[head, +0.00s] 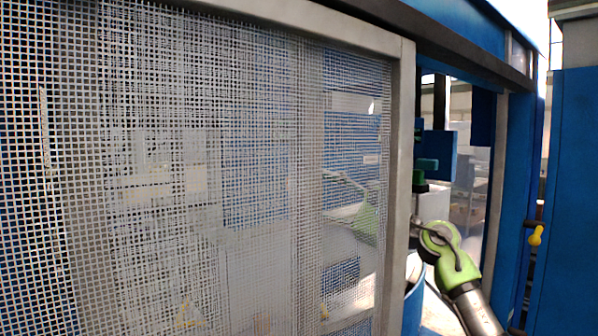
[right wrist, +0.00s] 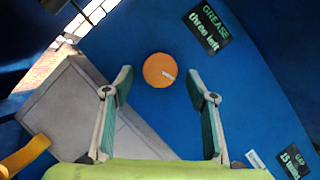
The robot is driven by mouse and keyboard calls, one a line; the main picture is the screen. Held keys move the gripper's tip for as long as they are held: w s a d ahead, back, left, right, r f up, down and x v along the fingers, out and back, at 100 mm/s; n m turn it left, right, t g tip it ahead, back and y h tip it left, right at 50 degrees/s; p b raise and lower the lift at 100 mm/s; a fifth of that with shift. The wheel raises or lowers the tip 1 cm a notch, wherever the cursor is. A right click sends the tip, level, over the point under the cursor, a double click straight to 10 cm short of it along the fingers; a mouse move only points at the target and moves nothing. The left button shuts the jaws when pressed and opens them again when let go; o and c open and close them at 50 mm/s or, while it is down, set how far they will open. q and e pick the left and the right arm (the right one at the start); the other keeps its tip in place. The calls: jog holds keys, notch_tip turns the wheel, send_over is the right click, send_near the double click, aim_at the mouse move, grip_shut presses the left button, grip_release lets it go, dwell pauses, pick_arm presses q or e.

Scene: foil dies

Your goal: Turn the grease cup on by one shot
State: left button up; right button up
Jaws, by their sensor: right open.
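My right gripper (right wrist: 159,77) is open and faces the panel. Its two fingers stand either side of the cap in the picture, with blue showing between; I cannot tell the depth left to it. In the head view my right arm reaches into the gap beside the mesh guard, and its gripper is not clearly seen. My left gripper is not in view.
A mesh guard (head: 250,180) with a grey frame (head: 401,170) fills the left and middle of the head view. A narrow opening lies right of it, before a blue post. A yellow knob (head: 535,236) sits there. Another label (right wrist: 293,160) reads "GAP 15 minutes".

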jog(key=p+x, duration=0.1)
jog(key=x, duration=0.3)
jog(key=shift+d+r, duration=0.1)
jog(key=shift+r, duration=0.05)
pick_arm(q)
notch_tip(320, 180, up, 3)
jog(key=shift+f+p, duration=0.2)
jog(key=shift+p, duration=0.15)
pick_arm(e)
jog(key=shift+w+a, duration=0.25)
jog(key=shift+a, duration=0.05)
jog(key=c, duration=1.1)
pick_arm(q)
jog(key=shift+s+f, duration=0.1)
